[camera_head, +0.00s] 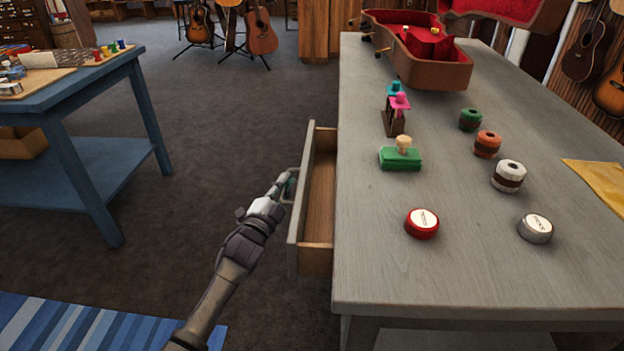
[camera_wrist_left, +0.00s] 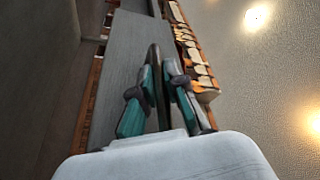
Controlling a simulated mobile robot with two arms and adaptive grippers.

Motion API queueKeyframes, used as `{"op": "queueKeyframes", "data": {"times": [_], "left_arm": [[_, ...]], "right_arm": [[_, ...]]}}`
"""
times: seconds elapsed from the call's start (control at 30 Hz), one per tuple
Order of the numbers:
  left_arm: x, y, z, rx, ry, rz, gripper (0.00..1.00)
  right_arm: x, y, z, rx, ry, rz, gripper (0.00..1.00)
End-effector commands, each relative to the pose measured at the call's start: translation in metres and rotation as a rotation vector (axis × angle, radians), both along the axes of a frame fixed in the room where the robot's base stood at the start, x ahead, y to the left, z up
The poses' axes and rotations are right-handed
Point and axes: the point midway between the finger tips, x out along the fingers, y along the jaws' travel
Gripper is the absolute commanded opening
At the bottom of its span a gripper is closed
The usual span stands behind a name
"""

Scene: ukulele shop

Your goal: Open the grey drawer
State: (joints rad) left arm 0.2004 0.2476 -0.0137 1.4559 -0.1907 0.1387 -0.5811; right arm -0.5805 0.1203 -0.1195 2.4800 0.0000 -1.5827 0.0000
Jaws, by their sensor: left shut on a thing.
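The grey drawer (camera_head: 300,205) is pulled out from the left side of the grey table (camera_head: 450,255). A gap shows its bare wooden inside, and the part I see is empty. My left gripper (camera_head: 285,186) is at the outer face of the drawer front, shut on the drawer's handle. In the left wrist view, the teal fingers (camera_wrist_left: 160,95) close on the dark handle bar (camera_wrist_left: 156,70), with the grey drawer front (camera_wrist_left: 125,65) behind. My right gripper is not in view.
A blue table (camera_head: 75,100) stands at left. Carpet between the tables is clear.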

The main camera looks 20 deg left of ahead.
Motion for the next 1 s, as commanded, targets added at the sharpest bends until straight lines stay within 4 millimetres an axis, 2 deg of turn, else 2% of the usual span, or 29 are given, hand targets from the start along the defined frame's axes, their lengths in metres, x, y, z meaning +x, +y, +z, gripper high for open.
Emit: {"op": "queueKeyframes", "data": {"times": [0.03, 0.1, 0.2, 0.33, 0.5, 0.7, 1.0], "left_arm": [[-0.006, 0.023, 0.001, 0.01, 0.007, 0.007, 0.0], [-0.013, 0.047, 0.001, 0.009, 0.007, 0.007, 0.0], [-0.023, 0.08, 0.0, 0.009, 0.006, 0.006, 0.0], [-0.033, 0.117, -0.001, 0.007, 0.005, 0.005, 0.0], [-0.044, 0.155, -0.002, 0.005, 0.004, 0.003, 0.0], [-0.052, 0.181, -0.002, 0.001, 0.003, 0.001, 0.0], [-0.056, 0.192, -0.002, 0.0, 0.002, -0.001, 0.0]], "right_arm": [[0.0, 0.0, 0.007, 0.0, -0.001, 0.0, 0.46], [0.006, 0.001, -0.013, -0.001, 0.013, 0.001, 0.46], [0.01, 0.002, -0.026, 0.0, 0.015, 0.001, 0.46], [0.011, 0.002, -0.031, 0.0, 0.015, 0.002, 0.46], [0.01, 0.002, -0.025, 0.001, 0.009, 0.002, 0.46], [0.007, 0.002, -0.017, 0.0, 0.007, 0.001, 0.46], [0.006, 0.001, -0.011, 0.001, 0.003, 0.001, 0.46]]}}
